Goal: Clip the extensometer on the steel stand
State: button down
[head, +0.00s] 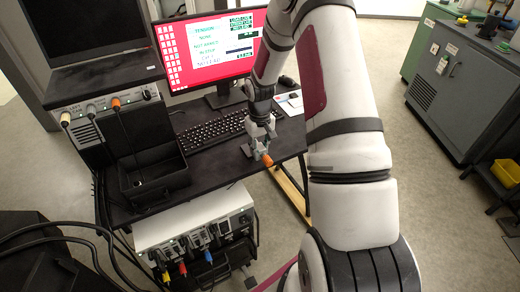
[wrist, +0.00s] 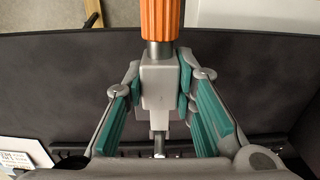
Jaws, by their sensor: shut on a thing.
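My gripper (head: 260,146) is over the right part of the black desk, in front of the keyboard. In the wrist view the teal-padded fingers of my gripper (wrist: 160,80) are shut on a grey block with a ribbed orange end, which I take to be the extensometer (wrist: 161,18). A short metal collar joins its orange part to the grey body. In the head view the extensometer's orange end (head: 267,160) points down toward the front of the picture. I cannot tell whether it touches the desk. I cannot make out the steel stand in either view.
A monitor (head: 212,50) and keyboard (head: 216,130) stand behind my gripper. An open black box (head: 150,187) is to the left. A white unit with coloured plugs (head: 195,222) sits low in front. Grey cabinets (head: 450,85) stand right, across open floor.

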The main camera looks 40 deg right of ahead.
aim_at(259, 145)
jog(key=shift+w+d+b, duration=0.1)
jog(key=shift+w+b, duration=0.2)
jog(key=shift+w, duration=0.25)
dwell(0.8)
dwell(0.4)
jog(key=c, duration=0.8)
grip_release()
jog(key=shift+o, duration=0.2)
jog(key=shift+r+p, duration=1)
jog(key=shift+r, duration=1.55)
jog(key=shift+r, duration=0.1)
notch_tip(259, 145, up, 12)
